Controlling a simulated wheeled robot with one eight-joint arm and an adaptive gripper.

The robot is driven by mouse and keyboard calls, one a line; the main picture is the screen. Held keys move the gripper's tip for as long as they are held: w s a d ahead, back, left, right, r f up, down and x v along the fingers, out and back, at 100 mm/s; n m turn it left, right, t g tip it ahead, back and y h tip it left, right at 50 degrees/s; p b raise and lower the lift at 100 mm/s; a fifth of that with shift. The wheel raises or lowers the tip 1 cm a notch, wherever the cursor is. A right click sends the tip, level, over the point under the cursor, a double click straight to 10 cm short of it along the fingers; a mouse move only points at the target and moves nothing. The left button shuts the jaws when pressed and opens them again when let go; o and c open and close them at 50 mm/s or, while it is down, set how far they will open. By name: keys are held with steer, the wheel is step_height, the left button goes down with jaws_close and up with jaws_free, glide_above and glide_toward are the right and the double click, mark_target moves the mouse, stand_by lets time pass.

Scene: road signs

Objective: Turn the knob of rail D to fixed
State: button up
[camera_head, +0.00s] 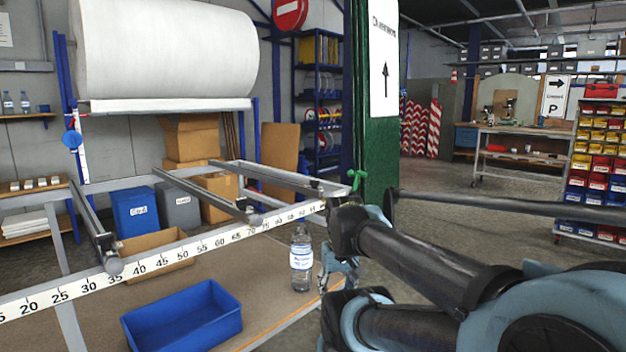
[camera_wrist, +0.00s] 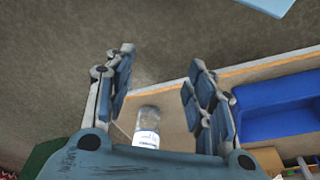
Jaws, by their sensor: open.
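A metal frame with a numbered white scale (camera_head: 180,252) along its front bar carries several rails. One rail's end knob (camera_head: 113,266) is grey and round, at the left near the 35 mark. Another rail's end (camera_head: 256,218) is near the 65–70 marks.
A water bottle (camera_head: 301,257) stands on the table (camera_head: 262,292) beneath the frame, near my gripper; it also shows in the wrist view (camera_wrist: 147,128). A blue bin (camera_head: 184,318) and an open cardboard box (camera_head: 155,253) are on the table. Open floor lies to the right.

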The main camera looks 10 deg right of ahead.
steer(key=w+r+n+g, duration=0.1)
steer(key=w+r+n, duration=0.3)
steer(key=w+r, duration=0.6)
steer(key=w+r+n, duration=0.4)
steer(key=w+r, duration=0.2)
steer(key=r, duration=0.8)
step_height(320, 180, up, 16)
steer(key=n+g, duration=0.1)
steer(key=n, duration=0.7)
glide_above(315, 184)
steer(key=w, duration=0.2)
step_height(315, 184, down, 17)
steer(key=shift+f, duration=0.2)
steer(key=c, duration=1.1)
